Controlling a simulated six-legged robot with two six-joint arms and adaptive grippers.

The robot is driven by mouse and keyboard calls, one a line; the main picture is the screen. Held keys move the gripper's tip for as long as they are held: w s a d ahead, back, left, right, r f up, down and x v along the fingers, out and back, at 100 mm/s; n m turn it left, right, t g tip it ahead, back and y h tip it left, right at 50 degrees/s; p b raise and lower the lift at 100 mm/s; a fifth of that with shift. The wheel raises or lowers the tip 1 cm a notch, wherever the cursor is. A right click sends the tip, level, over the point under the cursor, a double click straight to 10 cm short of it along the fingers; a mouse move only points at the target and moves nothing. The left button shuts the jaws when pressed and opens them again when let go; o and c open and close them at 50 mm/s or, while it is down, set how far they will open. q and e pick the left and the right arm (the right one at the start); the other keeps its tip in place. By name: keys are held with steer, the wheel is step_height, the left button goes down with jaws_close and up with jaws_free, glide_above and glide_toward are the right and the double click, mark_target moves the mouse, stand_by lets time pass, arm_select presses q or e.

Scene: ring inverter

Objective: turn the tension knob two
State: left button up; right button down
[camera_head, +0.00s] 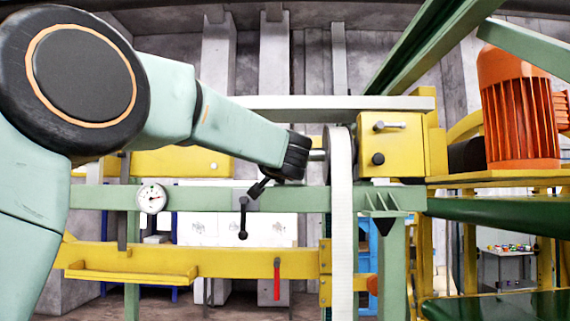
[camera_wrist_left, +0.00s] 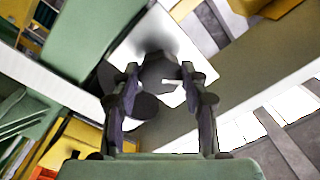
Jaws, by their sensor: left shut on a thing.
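My left gripper (camera_head: 262,187) reaches down from the arm to a small light grey plate (camera_head: 238,192) on the green beam. In the left wrist view, the fingers of my left gripper (camera_wrist_left: 160,88) stand on either side of a dark knob-like part (camera_wrist_left: 157,70) in front of the pale plate, and are shut on it. In the head view, a black handle (camera_head: 243,218) hangs down from this plate beside the fingertips. The fingers partly hide the gripped part, and I cannot tell which numbered knob it is. My right gripper is not in view.
A round gauge (camera_head: 151,198) sits on the green beam at left. A white belt (camera_head: 342,230) runs vertically just right of the gripper. A red-handled lever (camera_head: 277,279) hangs on the yellow beam below. A yellow box (camera_head: 390,143) and an orange motor (camera_head: 518,110) are at right.

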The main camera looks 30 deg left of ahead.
arm_select(q)
steer(key=shift+s+r, duration=0.1)
steer(key=shift+r, duration=0.25)
steer(key=o, duration=1.1)
steer(key=shift+w+a+f, duration=0.1)
steer(key=shift+w+f, duration=0.1)
steer(key=shift+f, duration=0.05)
steer(key=shift+o, duration=0.2)
steer(key=shift+s, duration=0.15)
step_height(320, 180, up, 10)
steer(key=shift+w, duration=0.2)
